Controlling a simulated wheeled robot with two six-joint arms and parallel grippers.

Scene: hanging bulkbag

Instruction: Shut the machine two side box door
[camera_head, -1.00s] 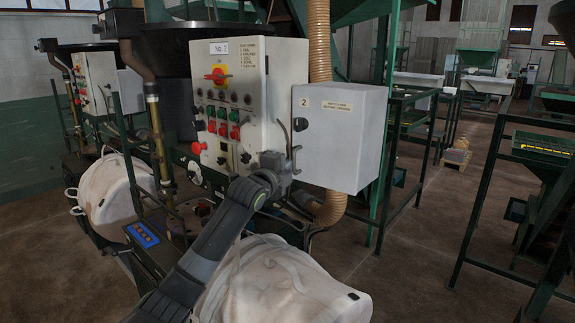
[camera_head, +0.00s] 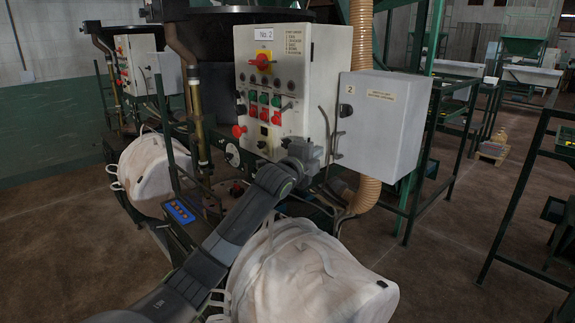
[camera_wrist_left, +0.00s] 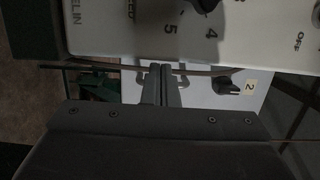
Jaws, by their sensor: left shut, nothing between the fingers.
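The machine two side box (camera_head: 385,125) is a pale grey box marked "2", to the right of the No. 2 control panel (camera_head: 275,90). Its front door has a dark knob at the left edge. I see no clear gap around the door, but its left edge is partly hard to read. My left gripper (camera_head: 329,140) is shut and empty, in front of the strip between panel and box, near the door's knob side. In the left wrist view the closed fingers (camera_wrist_left: 160,85) point at the gap below the panel, with the knob (camera_wrist_left: 228,87) to their right. My right gripper is out of view.
White bulk bags (camera_head: 310,275) sit below my left arm and at the left. A ribbed tan hose (camera_head: 362,195) runs behind the box. Green frames (camera_head: 430,150) stand at the right. Brown floor is open at lower right.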

